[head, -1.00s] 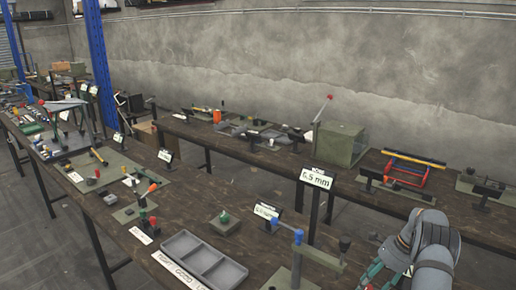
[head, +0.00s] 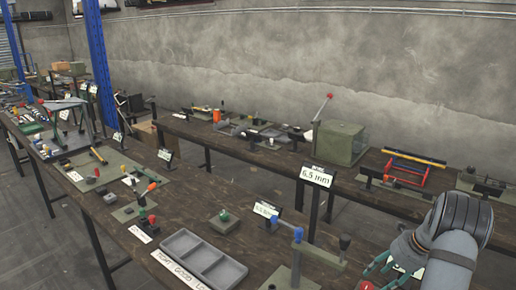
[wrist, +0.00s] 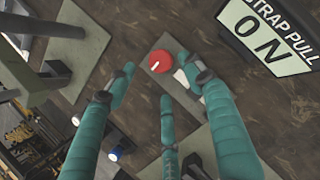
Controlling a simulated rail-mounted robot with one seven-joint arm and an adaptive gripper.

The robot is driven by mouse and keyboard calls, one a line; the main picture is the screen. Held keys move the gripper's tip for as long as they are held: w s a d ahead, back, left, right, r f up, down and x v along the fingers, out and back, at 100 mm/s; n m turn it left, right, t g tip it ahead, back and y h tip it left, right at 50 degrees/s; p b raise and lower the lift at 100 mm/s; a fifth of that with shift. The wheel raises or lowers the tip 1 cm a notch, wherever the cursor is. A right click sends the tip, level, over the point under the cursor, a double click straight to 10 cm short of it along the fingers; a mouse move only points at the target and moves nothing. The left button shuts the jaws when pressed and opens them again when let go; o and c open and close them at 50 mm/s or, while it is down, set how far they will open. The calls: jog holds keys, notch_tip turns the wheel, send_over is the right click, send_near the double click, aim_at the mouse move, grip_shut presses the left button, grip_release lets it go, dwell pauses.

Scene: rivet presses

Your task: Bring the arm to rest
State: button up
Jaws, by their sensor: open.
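My arm shows at the lower right of the head view, and my gripper (head: 380,265) hangs at its end over the near table, partly cut off by the frame. In the wrist view my gripper (wrist: 165,85) has its teal fingers spread, with nothing held between them. A red round knob (wrist: 165,62) with a white mark lies below, between the fingertips in the picture. A sign reading "STRAP PULL ON" (wrist: 268,35) stands to its right. I cannot tell the exact height of the fingers above the table.
A far table (head: 290,158) holds a green box (head: 340,143) and a red frame (head: 407,171). A blue post (head: 98,65) stands at the left.

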jog(key=w+a+r+m+t+h+b, duration=0.1)
jog(key=w+a+r+t+h+b, duration=0.1)
jog(key=w+a+r+b, duration=0.3)
jog(key=w+a+r, duration=0.1)
jog(key=w+r, duration=0.1)
jog(key=w, duration=0.1)
jog(key=shift+w+a+m, duration=0.2)
jog(key=shift+w+m, duration=0.1)
jog(key=shift+w, duration=0.1)
jog(key=shift+d+r, duration=0.1)
